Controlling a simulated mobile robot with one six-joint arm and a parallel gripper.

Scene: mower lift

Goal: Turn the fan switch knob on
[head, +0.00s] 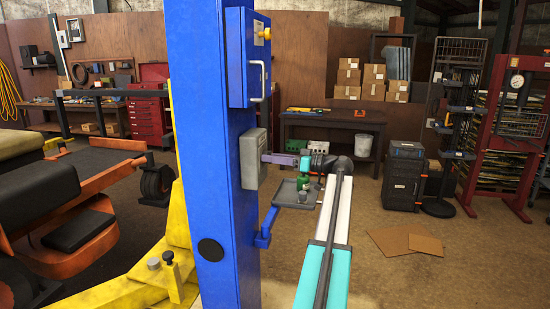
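A blue lift post (208,200) stands upright in the middle of the head view. A grey switch box (249,160) is fixed to its right-hand side. The fan switch knob cannot be made out; the box face turned to the right is seen nearly edge-on. My gripper (270,157), with purple fingers, is at the right face of the grey box, at about mid-height. It seems to touch or almost touch it. The fingers are seen side-on and small, so their opening and anything between them cannot be told.
Above is a blue cabinet (238,55) with a yellow knob (266,34) and a metal handle (257,82). A grey tray (297,193) on a blue bracket (264,228) sits below my gripper. An orange mower (85,225) stands left. Open floor lies right, with flat cardboard (392,240).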

